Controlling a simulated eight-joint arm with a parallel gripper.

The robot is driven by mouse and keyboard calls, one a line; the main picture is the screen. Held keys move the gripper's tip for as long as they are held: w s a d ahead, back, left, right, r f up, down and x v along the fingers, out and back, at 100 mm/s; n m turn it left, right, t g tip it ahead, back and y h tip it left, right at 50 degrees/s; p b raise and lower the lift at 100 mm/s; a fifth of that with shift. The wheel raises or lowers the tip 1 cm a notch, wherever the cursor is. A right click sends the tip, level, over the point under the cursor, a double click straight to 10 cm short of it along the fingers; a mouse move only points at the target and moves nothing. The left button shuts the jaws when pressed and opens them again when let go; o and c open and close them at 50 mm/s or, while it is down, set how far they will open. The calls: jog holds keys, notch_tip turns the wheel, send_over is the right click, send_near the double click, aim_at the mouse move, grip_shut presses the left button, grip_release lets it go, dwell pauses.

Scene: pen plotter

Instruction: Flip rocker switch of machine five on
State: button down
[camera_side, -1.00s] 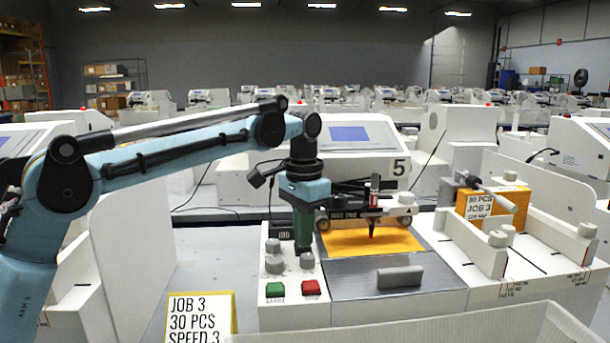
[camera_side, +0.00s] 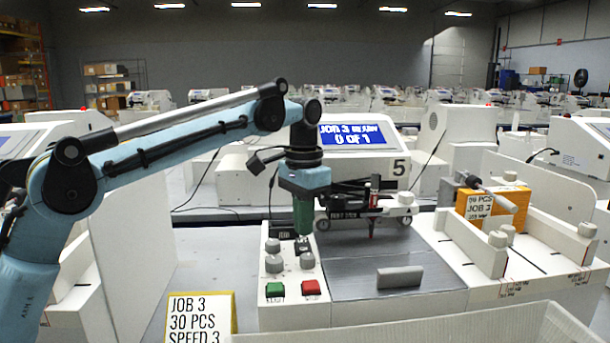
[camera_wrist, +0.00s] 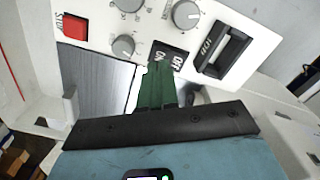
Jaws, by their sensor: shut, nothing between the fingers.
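Machine five (camera_side: 235,180) carries a black 5 and a screen (camera_side: 352,134) lit blue, reading JOB 3, a partly blurred word and 0 OF 1. Its white control panel (camera_side: 272,315) has knobs, a green and a red button. The black rocker switch (camera_wrist: 168,57), marked ON and OFF, shows in the wrist view at the tips of my gripper's green fingers (camera_wrist: 157,70). My gripper (camera_side: 303,232) is shut and empty, over the back of the panel. The fingers hide part of the switch, and I cannot tell whether they touch it. The side view does not show the switch clearly.
A black slot (camera_wrist: 222,50) marked JOB lies beside the switch, and a knob (camera_wrist: 123,46) is close on the other side. The bare metal bed (camera_side: 365,265) and pen carriage (camera_side: 372,210) are right of the panel. A job card (camera_side: 200,318) stands front left.

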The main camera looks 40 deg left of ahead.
aim_at(303, 248)
jog(key=shift+r, duration=2.1)
jog(key=shift+s, duration=0.1)
